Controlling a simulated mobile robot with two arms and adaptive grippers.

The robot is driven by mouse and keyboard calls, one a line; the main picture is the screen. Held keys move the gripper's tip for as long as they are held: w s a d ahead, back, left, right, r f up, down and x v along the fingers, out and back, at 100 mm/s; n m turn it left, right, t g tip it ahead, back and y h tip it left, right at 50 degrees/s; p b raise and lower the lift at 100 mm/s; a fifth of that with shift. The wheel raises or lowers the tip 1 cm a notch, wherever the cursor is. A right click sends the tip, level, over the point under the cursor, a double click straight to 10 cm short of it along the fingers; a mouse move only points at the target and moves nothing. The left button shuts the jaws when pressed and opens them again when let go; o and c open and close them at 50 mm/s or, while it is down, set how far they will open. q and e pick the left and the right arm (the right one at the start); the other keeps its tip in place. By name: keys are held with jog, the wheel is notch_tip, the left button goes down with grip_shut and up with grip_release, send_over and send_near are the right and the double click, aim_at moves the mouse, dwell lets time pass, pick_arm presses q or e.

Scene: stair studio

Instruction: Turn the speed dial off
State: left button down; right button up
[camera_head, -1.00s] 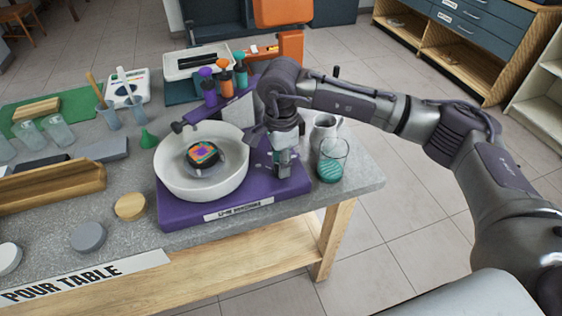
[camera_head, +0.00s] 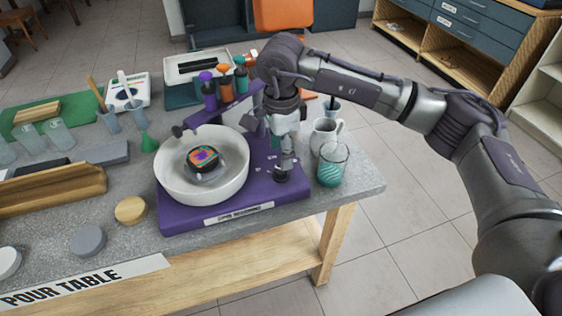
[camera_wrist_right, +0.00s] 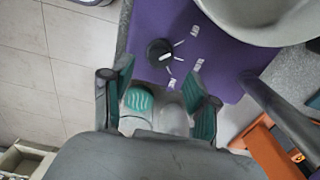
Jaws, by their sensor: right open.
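The speed dial, a small dark round knob (camera_head: 281,175), sits at the right end of the purple machine base (camera_head: 240,211). In the right wrist view the black knob (camera_wrist_right: 159,52) shows a short white mark, with several white ticks and labels on its right side; I cannot tell which label the mark points to. My right gripper (camera_head: 287,155) is just above the dial. In the right wrist view its fingers (camera_wrist_right: 157,82) are spread, with nothing held between them, and the dial lies beyond their tips. My left gripper is not in view.
A white bowl (camera_head: 176,187) with a colourful piece inside stands left of the dial. A glass with teal contents (camera_head: 331,167) and a white jug (camera_head: 322,131) stand close on the right. Bottles with purple, orange and teal tops (camera_head: 224,88) stand behind.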

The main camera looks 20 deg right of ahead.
notch_tip(320, 180, up, 7)
dwell(0.3)
dwell(0.4)
